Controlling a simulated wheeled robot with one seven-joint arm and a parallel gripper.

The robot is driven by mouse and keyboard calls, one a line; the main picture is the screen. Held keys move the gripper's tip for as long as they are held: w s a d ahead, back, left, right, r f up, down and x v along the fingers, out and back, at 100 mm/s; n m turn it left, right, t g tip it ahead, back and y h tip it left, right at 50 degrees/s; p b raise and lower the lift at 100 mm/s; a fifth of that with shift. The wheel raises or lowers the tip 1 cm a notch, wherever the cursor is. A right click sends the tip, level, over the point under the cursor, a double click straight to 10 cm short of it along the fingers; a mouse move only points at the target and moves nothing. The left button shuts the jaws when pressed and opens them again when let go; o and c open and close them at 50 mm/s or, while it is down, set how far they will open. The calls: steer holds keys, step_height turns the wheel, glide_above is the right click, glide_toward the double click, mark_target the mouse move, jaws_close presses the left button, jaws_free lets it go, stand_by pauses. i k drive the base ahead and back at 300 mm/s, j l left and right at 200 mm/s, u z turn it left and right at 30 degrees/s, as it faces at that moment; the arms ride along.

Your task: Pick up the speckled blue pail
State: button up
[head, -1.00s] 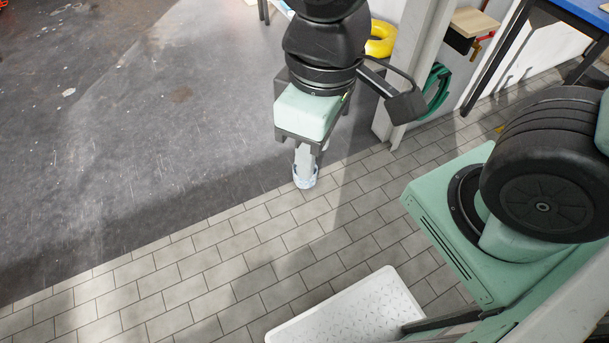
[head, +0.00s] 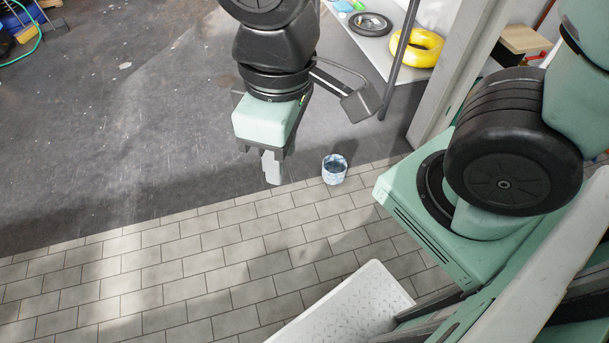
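The speckled blue pail (head: 335,173) stands upright on the floor, where the dark floor meets the paving tiles. It is small, pale blue and white, and its open top faces up. My gripper (head: 273,176) points down to the left of the pail, with a clear gap between them in the picture. Its light grey fingers overlap in this view, so I cannot tell whether they are apart. No object shows at the fingertips.
A dark post and a pale pillar (head: 448,70) stand right of the pail. The tiles in front and dark floor at left are clear.

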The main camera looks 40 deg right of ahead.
mark_target(334, 169)
steer(key=l+u, duration=0.45)
steer(key=l, duration=0.15)
steer(key=l+u, duration=0.45)
steer(key=l, duration=0.8)
steer(key=k+l+u, duration=0.15)
steer(key=l, duration=0.45)
